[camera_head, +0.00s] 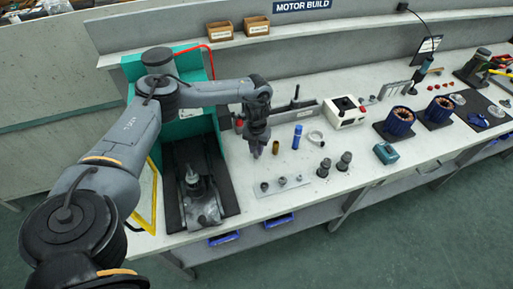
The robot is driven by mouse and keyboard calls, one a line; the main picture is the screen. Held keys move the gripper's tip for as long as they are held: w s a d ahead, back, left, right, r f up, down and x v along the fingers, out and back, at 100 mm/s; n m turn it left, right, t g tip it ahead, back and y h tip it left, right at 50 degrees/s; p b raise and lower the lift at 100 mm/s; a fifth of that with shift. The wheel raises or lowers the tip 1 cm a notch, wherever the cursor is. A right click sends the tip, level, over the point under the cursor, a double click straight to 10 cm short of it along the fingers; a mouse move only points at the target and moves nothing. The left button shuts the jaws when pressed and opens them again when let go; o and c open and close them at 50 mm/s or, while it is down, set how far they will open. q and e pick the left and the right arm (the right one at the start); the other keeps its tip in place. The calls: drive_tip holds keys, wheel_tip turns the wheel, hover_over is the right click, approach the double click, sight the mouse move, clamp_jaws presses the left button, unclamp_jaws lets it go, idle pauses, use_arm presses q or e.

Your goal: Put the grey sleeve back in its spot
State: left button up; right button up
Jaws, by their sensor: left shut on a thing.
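My left gripper (256,150) hangs above the bench, pointing down, left of a brass sleeve (275,147). It is shut on a small grey piece that looks like the grey sleeve; the fingers hide most of it. A pale plate (283,190) with several small grey parts lies on the bench below and to the right of the gripper. I cannot tell which place belongs to the sleeve. My right gripper is not in view.
Two dark knobbed parts (334,165) stand right of the plate. A grey pump-like machine (200,200) stands on a black base at left. A white box (344,112) stands behind.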

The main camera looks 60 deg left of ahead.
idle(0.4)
use_arm(q)
drive_tip(key=shift+p, duration=0.4)
drive_tip(key=shift+f, duration=0.35)
idle(1.0)
drive_tip(key=o, duration=1.1)
drive_tip(key=shift+r, duration=0.1)
